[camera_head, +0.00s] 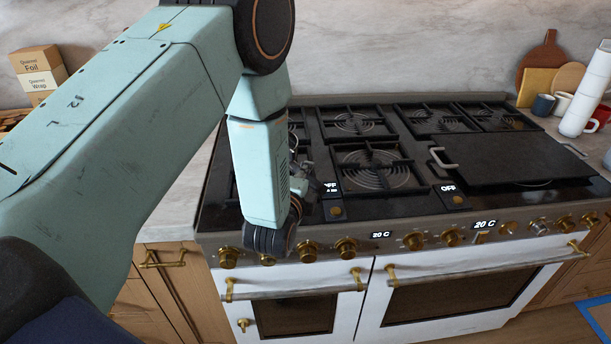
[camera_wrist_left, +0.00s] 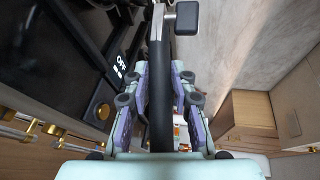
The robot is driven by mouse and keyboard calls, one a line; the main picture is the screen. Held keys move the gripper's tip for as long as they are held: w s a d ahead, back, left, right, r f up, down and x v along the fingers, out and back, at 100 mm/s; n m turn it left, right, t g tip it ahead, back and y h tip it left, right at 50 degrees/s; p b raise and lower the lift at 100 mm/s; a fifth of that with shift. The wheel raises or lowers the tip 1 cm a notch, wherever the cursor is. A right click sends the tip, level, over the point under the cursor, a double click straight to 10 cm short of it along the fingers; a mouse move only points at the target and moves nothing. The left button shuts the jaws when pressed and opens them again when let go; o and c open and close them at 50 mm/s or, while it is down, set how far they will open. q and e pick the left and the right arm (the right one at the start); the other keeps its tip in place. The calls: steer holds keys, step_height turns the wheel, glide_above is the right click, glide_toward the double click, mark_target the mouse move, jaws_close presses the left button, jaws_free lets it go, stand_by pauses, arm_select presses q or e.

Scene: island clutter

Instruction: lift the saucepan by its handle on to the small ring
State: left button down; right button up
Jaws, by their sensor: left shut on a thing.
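My left gripper (camera_head: 306,186) is partly hidden behind my forearm at the front left of the hob. In the left wrist view my left gripper (camera_wrist_left: 161,88) is shut on a long black handle (camera_wrist_left: 161,120), with a finger on each side. The handle runs to a metal bar at the top of that view. I take it for the saucepan's handle; the pan's body is not clearly seen in either view. A burner (camera_head: 375,170) with a coiled ring is bare right of my gripper. Smaller-looking burners (camera_head: 352,122) stand behind it. I cannot tell which is the small ring.
A black griddle plate (camera_head: 515,158) with metal handles covers the right of the hob. Mugs (camera_head: 543,105), a white roll (camera_head: 584,100) and boards (camera_head: 540,65) stand right of it. Boxes (camera_head: 40,70) stand back left. Knobs (camera_head: 346,248) line the oven front.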

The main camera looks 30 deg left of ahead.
arm_select(q)
steer(key=shift+f, duration=0.25)
stand_by(0.6)
steer(key=c, duration=1)
jaws_free()
steer(key=shift+f, duration=0.1)
steer(key=shift+c, duration=0.2)
steer(key=shift+s, duration=0.15)
steer(key=v, duration=1.1)
steer(key=shift+s, duration=0.4)
